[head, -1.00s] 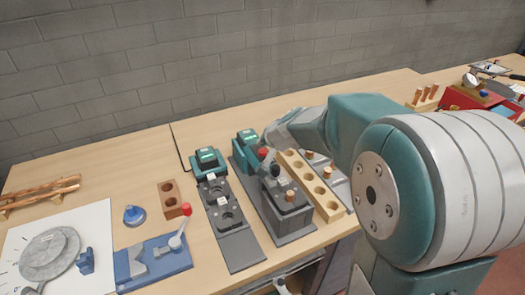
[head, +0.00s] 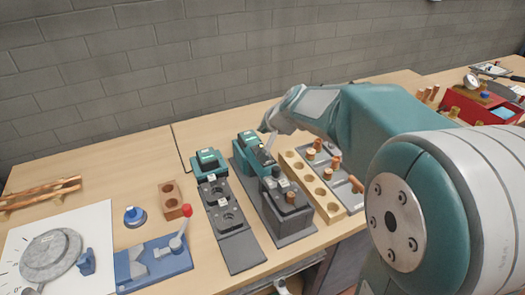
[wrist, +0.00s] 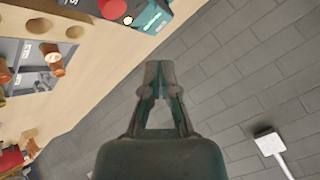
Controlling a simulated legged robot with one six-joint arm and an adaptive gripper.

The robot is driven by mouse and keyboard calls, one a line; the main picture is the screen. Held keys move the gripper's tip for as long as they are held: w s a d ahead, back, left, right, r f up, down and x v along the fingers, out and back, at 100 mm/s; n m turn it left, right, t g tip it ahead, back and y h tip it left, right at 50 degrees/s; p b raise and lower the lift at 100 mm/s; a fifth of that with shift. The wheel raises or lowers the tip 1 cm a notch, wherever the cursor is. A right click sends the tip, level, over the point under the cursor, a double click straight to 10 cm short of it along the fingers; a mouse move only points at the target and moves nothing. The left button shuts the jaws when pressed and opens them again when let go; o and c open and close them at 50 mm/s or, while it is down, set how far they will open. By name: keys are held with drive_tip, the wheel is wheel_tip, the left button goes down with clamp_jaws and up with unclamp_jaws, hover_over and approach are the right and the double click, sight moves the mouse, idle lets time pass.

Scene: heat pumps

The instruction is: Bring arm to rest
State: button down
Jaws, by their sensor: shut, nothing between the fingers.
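My gripper (wrist: 161,72) is shut and empty in the wrist view. Its fingertips meet in front of the grey wall, apart from the table items. In the head view my arm reaches over the right half of the bench, and the gripper end (head: 268,140) is small and partly hidden beside the teal device with a lit screen (head: 247,140). I cannot tell the exact gap between them there.
A wooden strip with holes (head: 322,190) and copper fittings on a grey plate (head: 356,185) lie below my arm. A grey clamp fixture (head: 285,205), a blue fixture with a red-knobbed lever (head: 152,262) and a red box (head: 485,104) stand on the bench.

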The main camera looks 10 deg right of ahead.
drive_tip(key=s+n+g+h, duration=0.2)
drive_tip(key=s+n, duration=0.3)
drive_tip(key=s, duration=2.4)
drive_tip(key=shift+s+n+g+h, duration=0.3)
drive_tip(key=shift+g, duration=0.3)
drive_tip(key=shift+r, duration=0.1)
idle(0.3)
